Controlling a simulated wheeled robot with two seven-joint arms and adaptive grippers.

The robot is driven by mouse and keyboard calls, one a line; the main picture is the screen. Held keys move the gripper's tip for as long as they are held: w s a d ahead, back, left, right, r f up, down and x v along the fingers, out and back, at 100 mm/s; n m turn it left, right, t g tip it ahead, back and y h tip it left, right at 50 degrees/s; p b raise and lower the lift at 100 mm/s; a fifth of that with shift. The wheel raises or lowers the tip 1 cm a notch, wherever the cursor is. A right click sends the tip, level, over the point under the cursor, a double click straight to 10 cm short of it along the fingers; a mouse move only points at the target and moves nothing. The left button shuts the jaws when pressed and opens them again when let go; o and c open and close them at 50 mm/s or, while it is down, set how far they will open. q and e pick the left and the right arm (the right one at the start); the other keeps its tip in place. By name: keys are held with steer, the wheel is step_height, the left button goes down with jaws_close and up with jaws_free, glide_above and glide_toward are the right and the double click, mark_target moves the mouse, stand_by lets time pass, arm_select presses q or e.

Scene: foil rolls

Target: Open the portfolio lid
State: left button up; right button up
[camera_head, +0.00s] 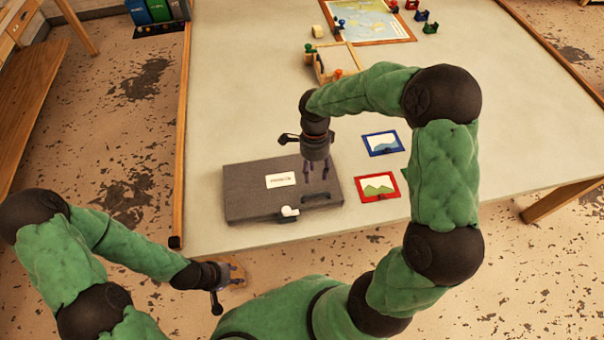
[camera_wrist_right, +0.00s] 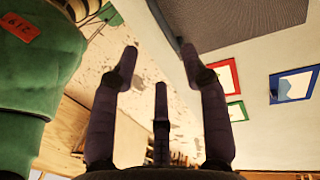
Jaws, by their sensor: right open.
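The portfolio (camera_head: 245,200) is a flat dark grey case with a white label (camera_head: 281,180) on its lid, lying near the front edge of the table. Its lid looks closed. A white latch-like piece (camera_head: 289,212) and a dark handle (camera_head: 316,198) are at its front side. My right gripper (camera_head: 316,172) is open and empty, over the portfolio's right part in the head view. In the right wrist view, its spread fingers (camera_wrist_right: 158,62) hold nothing, and the portfolio (camera_wrist_right: 250,22) shows at the top right. My left gripper (camera_head: 238,272) is low, in front of the table edge; its fingers are too small to judge.
A red-framed picture (camera_head: 378,187) and a blue-framed picture (camera_head: 382,143) lie right of the portfolio. A wooden tray (camera_head: 337,65), a map board (camera_head: 368,20) and small coloured pieces (camera_head: 430,28) are farther back. The table (camera_head: 235,100) is clear behind the portfolio.

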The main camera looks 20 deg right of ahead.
mark_target(315, 195)
steer(key=f, duration=0.3)
steer(key=s+f+b, duration=0.1)
steer(key=f, duration=0.2)
steer(key=s+f, duration=0.1)
steer(key=f, duration=0.3)
steer(key=shift+a, duration=0.1)
steer(key=shift+r, duration=0.1)
jaws_close()
